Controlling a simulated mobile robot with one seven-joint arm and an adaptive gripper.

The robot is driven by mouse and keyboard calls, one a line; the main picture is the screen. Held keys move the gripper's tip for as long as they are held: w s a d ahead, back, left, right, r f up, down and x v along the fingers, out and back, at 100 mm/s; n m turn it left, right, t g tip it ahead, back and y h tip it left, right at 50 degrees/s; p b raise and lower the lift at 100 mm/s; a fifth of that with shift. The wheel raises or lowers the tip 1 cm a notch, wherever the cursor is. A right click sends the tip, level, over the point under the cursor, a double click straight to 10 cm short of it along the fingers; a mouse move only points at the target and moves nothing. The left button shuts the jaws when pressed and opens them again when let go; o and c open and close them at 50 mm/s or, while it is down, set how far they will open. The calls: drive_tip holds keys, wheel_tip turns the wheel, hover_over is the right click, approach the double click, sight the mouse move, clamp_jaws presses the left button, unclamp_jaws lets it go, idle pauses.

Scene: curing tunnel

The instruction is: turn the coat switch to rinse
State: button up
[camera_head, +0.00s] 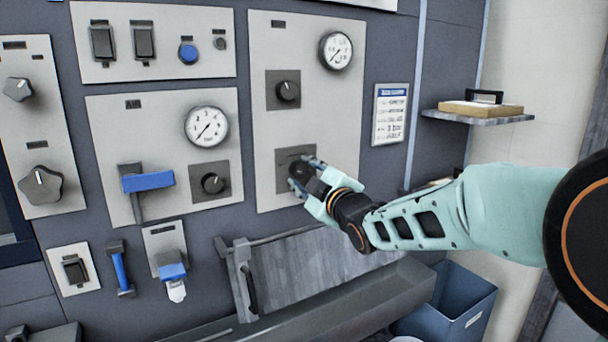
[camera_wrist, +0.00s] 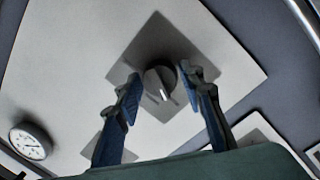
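A dark round knob (camera_wrist: 160,84) on a square grey plate (camera_wrist: 128,62) sits between my fingers in the wrist view. Its white pointer mark faces the bottom of that picture. In the head view it is the lower knob (camera_head: 299,174) of the right panel, partly hidden by my gripper (camera_head: 305,177). No label is readable, so I cannot confirm it is the coat switch. My gripper also shows in the wrist view (camera_wrist: 160,80). Its blue-padded fingers are apart on either side of the knob, with a small gap visible at the left finger.
Another knob (camera_head: 288,91) and a gauge (camera_head: 336,51) are above on the same panel. The middle panel has a blue-handled lever (camera_head: 147,181), a gauge (camera_head: 206,126) and a knob (camera_head: 213,184). A trough (camera_head: 340,305) and a blue bin (camera_head: 455,303) are below.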

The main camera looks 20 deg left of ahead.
drive_tip(key=c, duration=0.7)
